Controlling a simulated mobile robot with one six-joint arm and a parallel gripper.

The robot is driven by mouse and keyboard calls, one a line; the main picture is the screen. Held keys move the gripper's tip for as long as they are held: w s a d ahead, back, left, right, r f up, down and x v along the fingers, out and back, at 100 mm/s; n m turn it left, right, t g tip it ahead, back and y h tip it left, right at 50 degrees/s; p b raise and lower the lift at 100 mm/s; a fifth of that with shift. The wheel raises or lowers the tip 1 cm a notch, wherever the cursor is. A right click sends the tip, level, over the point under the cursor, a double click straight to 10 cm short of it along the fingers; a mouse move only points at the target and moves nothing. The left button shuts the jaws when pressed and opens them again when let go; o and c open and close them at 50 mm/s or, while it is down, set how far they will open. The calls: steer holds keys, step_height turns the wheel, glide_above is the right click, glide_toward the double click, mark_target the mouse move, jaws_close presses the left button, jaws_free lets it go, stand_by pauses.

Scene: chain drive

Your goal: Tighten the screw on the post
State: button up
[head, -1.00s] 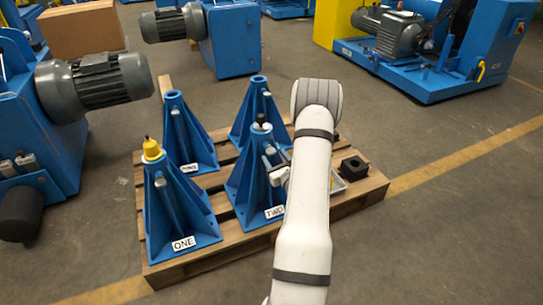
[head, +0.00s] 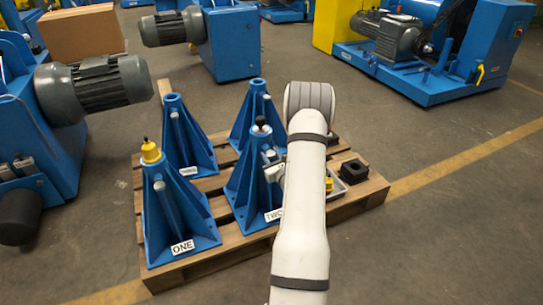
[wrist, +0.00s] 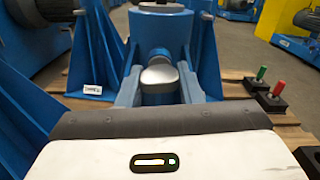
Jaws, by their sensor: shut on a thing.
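Post TWO (head: 243,185) is a blue finned post on the wooden pallet, with a black-tipped piece (head: 260,122) at its top. In the wrist view its blue tube (wrist: 160,32) stands straight ahead. A grey screw (wrist: 159,75) with a rounded head sticks out from that tube towards me. My gripper (wrist: 159,92) is shut on the screw head, one finger on each side. In the head view my gripper (head: 272,166) is at the upper right side of post TWO, partly hidden by my arm. The screw's thread is hidden.
Post ONE (head: 178,225) with a yellow cap (head: 150,152), post THREE (head: 185,140) and another blue post (head: 257,110) share the pallet (head: 215,262). A grey tray (head: 338,188) and a black block (head: 354,170) lie to the right. Red and green pieces (wrist: 262,74) show in the wrist view.

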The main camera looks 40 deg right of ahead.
steer(key=shift+c, duration=0.9)
steer(key=shift+m, duration=0.9)
steer(key=o, duration=1)
steer(key=shift+s+p, duration=0.1)
steer(key=shift+p, duration=0.2)
steer(key=p+v, duration=0.2)
steer(key=v, duration=0.5)
steer(key=shift+s, duration=0.35)
